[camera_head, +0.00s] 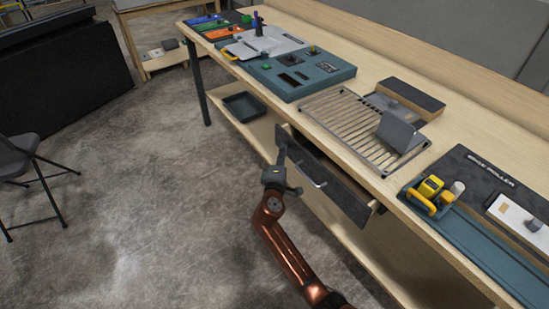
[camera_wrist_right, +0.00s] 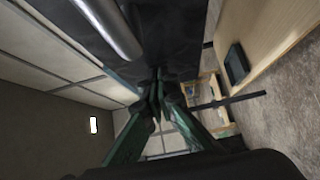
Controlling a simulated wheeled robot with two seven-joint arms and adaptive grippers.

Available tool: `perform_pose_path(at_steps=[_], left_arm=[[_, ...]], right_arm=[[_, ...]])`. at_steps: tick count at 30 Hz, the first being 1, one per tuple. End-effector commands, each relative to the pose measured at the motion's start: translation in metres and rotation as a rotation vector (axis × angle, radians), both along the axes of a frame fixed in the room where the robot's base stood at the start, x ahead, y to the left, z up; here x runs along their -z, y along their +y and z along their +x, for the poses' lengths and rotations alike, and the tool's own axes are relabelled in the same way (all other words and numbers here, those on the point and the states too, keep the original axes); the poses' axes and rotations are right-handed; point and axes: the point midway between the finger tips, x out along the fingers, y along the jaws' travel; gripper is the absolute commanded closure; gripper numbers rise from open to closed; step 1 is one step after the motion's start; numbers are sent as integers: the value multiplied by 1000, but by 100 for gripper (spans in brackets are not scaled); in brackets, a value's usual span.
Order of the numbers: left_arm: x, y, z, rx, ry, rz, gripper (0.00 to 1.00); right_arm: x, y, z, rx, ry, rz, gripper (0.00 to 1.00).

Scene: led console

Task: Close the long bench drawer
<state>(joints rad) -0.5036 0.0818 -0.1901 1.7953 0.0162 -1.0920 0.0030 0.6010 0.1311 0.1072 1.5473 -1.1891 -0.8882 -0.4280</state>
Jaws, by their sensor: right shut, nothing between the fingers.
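The long bench drawer (camera_head: 345,196) hangs under the wooden bench top and stands partly open, with a gap between its dark front and the bench edge. A metal bar handle (camera_head: 316,182) is on its front, and the handle also crosses the top of the right wrist view (camera_wrist_right: 108,28). My right gripper (camera_head: 282,143) is at the far left end of the drawer front, outside the handle. Its fingers (camera_wrist_right: 158,82) are shut and empty, close to the dark front; I cannot tell whether they touch it. My left gripper is not in view.
A grey slatted rack (camera_head: 345,120), a teal console (camera_head: 300,75) and a yellow tool (camera_head: 430,190) sit on the bench top. A dark tray (camera_head: 243,106) lies on the lower shelf. A folding chair (camera_head: 20,160) stands left. The floor between is clear.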

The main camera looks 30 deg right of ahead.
Motion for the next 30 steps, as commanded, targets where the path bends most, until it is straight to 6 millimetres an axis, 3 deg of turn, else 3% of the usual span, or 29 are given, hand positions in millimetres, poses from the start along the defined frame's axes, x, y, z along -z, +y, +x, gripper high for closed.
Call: perform_pose_path(at_steps=[1,6,12,30], left_arm=[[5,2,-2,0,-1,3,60],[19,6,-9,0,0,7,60],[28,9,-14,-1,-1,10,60],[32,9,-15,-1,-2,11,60]], right_arm=[[-3,-15,-1,4,1,-2,100],[-1,-50,-2,6,1,-1,100],[0,-74,-1,4,1,0,100],[-1,-91,-3,11,0,-1,100]])
